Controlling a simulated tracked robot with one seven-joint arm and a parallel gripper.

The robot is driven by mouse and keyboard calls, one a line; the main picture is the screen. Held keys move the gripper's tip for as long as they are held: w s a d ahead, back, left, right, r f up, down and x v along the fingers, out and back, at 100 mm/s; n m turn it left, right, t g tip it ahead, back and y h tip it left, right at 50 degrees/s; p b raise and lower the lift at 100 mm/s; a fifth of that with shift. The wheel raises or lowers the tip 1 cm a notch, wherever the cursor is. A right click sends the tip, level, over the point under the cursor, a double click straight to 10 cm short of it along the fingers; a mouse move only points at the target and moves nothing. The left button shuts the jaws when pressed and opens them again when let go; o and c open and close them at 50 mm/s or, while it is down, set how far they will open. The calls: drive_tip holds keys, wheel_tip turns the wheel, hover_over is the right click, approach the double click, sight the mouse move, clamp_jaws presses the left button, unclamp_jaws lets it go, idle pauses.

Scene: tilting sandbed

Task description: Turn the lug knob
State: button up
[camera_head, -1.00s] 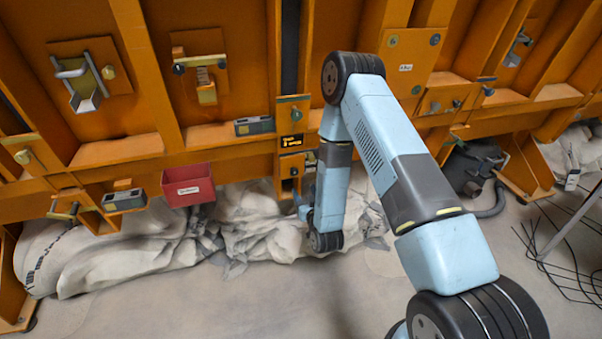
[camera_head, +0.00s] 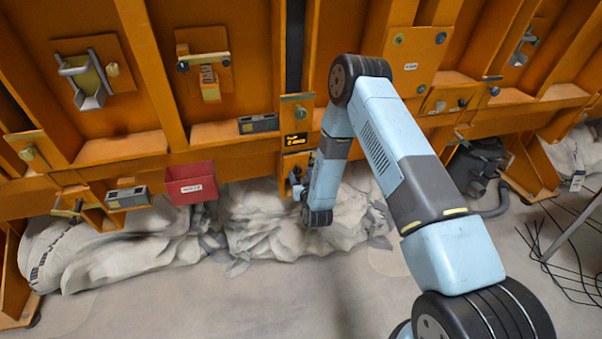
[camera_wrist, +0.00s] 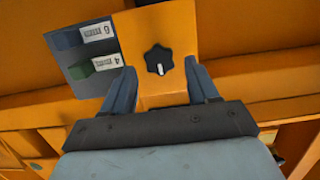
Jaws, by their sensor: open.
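The lug knob (camera_wrist: 159,60) is black and lobed, with a white pointer mark aimed down in the wrist view. It sits on an orange plate. My gripper (camera_wrist: 160,70) is open, with one blue-grey finger on each side of the plate in the picture. The knob shows between the fingertips, and neither finger appears to touch it. How far the tips are from the plate is hard to tell. In the head view my gripper (camera_head: 297,188) is small and partly hidden by my wrist, low on the orange frame, and I cannot make out the knob.
A grey block with labels 6 and 4 (camera_wrist: 93,50) stands close to the left finger in the wrist view. In the head view, a red bin (camera_head: 190,184) hangs left of my gripper. Crumpled pale sacks (camera_head: 275,235) lie below. An orange beam (camera_head: 225,150) runs across.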

drive_tip(key=shift+x, duration=1.1)
drive_tip(key=shift+d, duration=0.1)
drive_tip(key=c, duration=0.9)
